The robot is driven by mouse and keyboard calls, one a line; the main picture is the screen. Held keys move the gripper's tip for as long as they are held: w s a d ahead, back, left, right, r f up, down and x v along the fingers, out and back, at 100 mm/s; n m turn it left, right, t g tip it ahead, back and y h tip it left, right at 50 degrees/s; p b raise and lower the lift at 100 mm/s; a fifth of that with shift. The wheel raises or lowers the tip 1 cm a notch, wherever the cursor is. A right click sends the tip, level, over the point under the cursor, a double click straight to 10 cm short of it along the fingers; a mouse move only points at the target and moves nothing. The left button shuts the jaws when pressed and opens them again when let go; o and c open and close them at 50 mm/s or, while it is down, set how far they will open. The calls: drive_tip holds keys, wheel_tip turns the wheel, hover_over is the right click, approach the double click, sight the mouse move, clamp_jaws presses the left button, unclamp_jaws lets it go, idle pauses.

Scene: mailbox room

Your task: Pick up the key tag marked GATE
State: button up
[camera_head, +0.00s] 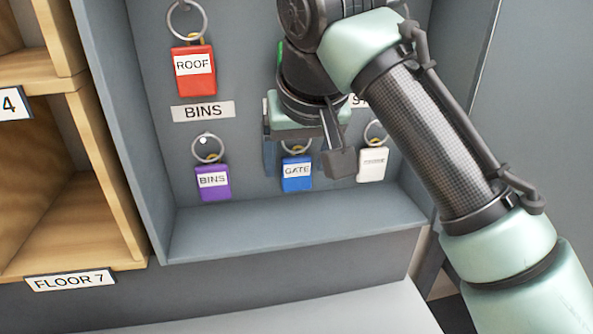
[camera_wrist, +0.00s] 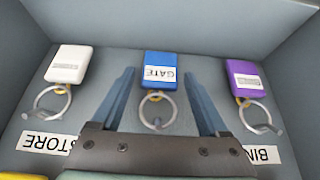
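The blue key tag marked GATE (camera_head: 297,174) hangs by a metal ring in the bottom row of the grey key cabinet, between a purple and a white tag. It also shows in the wrist view (camera_wrist: 161,73), upside down, with its ring (camera_wrist: 157,110) below it. My gripper (camera_head: 303,158) is in front of the tag. In the wrist view its two fingers (camera_wrist: 160,98) are spread wide, one on each side of the tag and ring, with nothing held. The gripper hides the hook and the label above the tag in the head view.
The purple BINS tag (camera_head: 213,182) hangs to the left and the white tag (camera_head: 372,164) close to the right. A red ROOF tag (camera_head: 194,72) hangs higher up. The cabinet's bottom ledge (camera_head: 290,232) lies below the tags. Wooden pigeonholes (camera_head: 70,220) stand at the left.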

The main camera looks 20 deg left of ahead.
drive_tip(key=c, duration=1.1)
drive_tip(key=shift+r, duration=0.1)
drive_tip(key=shift+c, duration=0.2)
